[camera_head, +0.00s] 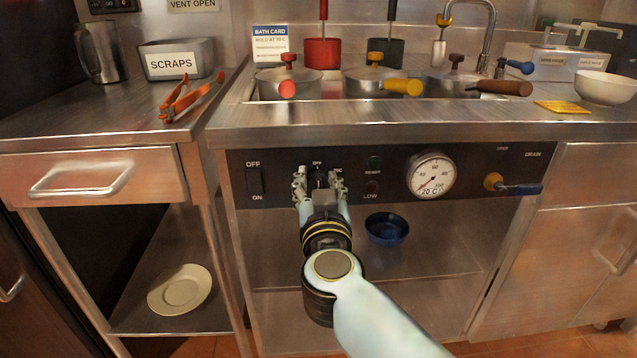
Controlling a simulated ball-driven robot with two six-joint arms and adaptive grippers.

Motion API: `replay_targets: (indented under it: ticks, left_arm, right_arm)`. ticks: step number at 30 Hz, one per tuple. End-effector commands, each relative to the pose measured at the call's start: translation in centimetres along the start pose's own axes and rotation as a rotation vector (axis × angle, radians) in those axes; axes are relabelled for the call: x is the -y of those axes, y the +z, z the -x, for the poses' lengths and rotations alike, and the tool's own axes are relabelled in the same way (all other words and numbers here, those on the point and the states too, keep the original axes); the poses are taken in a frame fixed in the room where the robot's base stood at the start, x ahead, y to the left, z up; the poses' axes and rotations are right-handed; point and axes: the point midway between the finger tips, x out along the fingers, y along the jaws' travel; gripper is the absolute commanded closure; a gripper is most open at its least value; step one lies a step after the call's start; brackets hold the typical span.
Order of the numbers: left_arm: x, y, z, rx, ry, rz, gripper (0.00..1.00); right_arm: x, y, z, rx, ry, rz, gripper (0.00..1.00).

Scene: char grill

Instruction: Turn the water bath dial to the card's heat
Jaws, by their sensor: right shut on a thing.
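The water bath dial (319,178) is a dark knob on the black control panel (400,160), with "OFF" printed above it. My right gripper (319,182) is at the dial, its fingers on either side and shut on it. The gripper hides most of the dial and its markings. The bath card (270,43) stands behind the counter and reads "HOLD AT 70 C". A round gauge (432,176) on the panel reads 20 °C. The OFF/ON switch (254,181) is left of the dial. My left gripper is not in view.
Ready (374,162) and low (371,188) lamps sit right of the dial. A drain handle (512,186) sticks out at the panel's right. Pots with coloured handles (402,87) stand above. A blue bowl (386,229) is on the shelf below.

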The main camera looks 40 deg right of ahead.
Motion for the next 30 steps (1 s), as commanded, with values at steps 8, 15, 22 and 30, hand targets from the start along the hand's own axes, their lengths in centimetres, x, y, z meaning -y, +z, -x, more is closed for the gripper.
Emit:
replay_targets:
  ticks: [8,15,22,30]
  left_arm:
    - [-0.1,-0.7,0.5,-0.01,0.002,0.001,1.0]
    - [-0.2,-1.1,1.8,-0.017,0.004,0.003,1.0]
    - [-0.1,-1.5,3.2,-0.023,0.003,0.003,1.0]
    - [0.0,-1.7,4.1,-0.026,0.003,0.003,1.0]
  right_arm:
    - [-0.1,-0.1,0.0,0.001,0.001,-0.042,0.96]
    - [-0.3,-0.2,0.0,0.001,0.001,-0.18,0.97]
    - [-0.7,-0.1,0.0,0.001,0.001,-0.388,0.97]
    - [-1.0,0.3,0.1,0.001,0.002,-0.643,0.97]
